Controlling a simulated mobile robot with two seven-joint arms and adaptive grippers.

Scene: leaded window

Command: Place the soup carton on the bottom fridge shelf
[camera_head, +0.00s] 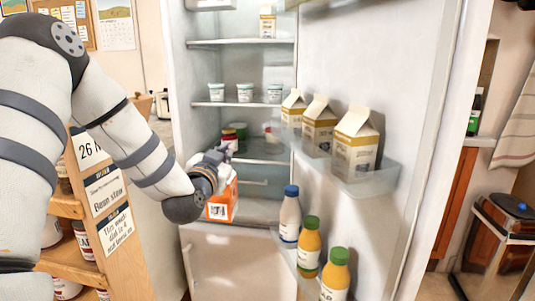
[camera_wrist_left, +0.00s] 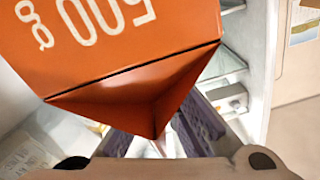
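The soup carton (camera_head: 219,206) is orange with a white label, low at the front left of the open fridge. In the left wrist view the carton (camera_wrist_left: 130,45) fills the upper left, showing "500 g" and a folded end. My left gripper (camera_head: 217,160) reaches in from the left over the carton; its dark fingers (camera_wrist_left: 165,138) appear shut on the folded end. The bottom fridge shelf (camera_head: 258,211) lies beside and behind the carton. I cannot tell whether the carton touches it. My right gripper is not in view.
Upper shelves (camera_head: 245,104) hold white cups (camera_head: 245,93) and a carton (camera_head: 267,21). The open door at right carries several milk cartons (camera_head: 356,139) and bottles (camera_head: 309,247) close to the opening. A wooden rack (camera_head: 120,235) stands left. The bottom shelf's right side looks clear.

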